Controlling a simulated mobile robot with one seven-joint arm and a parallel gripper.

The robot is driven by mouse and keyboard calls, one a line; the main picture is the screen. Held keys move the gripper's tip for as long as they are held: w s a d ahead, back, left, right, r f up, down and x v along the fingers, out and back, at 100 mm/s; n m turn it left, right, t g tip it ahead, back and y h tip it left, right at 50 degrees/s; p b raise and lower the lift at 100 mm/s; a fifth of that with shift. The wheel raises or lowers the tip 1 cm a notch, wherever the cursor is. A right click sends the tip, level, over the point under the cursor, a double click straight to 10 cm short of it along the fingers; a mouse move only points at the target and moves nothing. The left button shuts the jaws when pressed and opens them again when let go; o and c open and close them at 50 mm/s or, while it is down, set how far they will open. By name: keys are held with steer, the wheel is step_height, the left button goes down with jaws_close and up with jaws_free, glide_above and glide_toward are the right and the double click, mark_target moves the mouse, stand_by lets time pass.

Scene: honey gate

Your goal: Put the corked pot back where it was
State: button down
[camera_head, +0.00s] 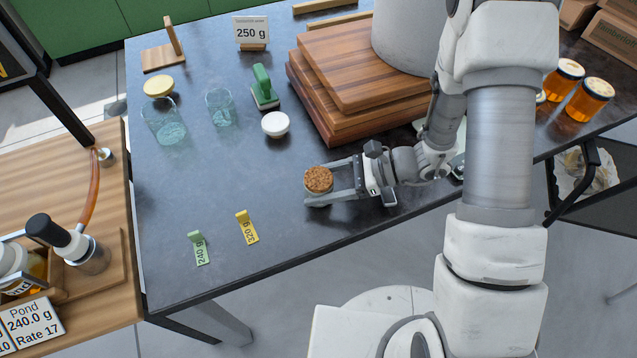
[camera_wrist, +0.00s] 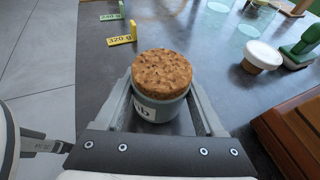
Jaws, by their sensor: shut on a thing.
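The corked pot (camera_head: 318,180) is a small grey-green pot with a broad brown cork top. My gripper (camera_head: 332,186) is shut on it from the right, near the front edge of the dark table (camera_head: 200,275). In the wrist view the pot (camera_wrist: 160,85) sits upright between the two fingers of my gripper (camera_wrist: 165,112).
A green tag (camera_head: 199,248) and a yellow tag (camera_head: 247,227) stand left of the pot. A white-lidded jar (camera_head: 275,124), green-handled brush (camera_head: 264,88) and two glasses (camera_head: 220,106) stand behind. Stacked wooden boards (camera_head: 350,75) are behind my gripper. Honey jars (camera_head: 588,100) stand far right.

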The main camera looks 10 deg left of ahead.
jaws_free()
steer(key=shift+f, duration=0.15)
steer(key=shift+r, duration=0.3)
steer(key=p+v, duration=0.2)
steer(key=v, duration=1)
steer(key=s+d+r+n+t+h, duration=0.2)
steer(key=s+d+r+n+h, duration=0.1)
steer(key=r, duration=0.4)
steer(key=s+d+r+n+t+h, duration=0.3)
steer(key=r+n+h, duration=0.3)
steer(key=r+n, duration=0.1)
steer(key=s+d+r+n+t+h, duration=0.2)
steer(key=s+d+r+n+h, duration=0.1)
steer(key=r+n, duration=0.3)
step_height(320, 180, up, 2)
steer(key=shift+s+r+t+h, duration=0.15)
steer(key=shift+s+t+h, duration=0.3)
steer(key=shift+h, duration=0.25)
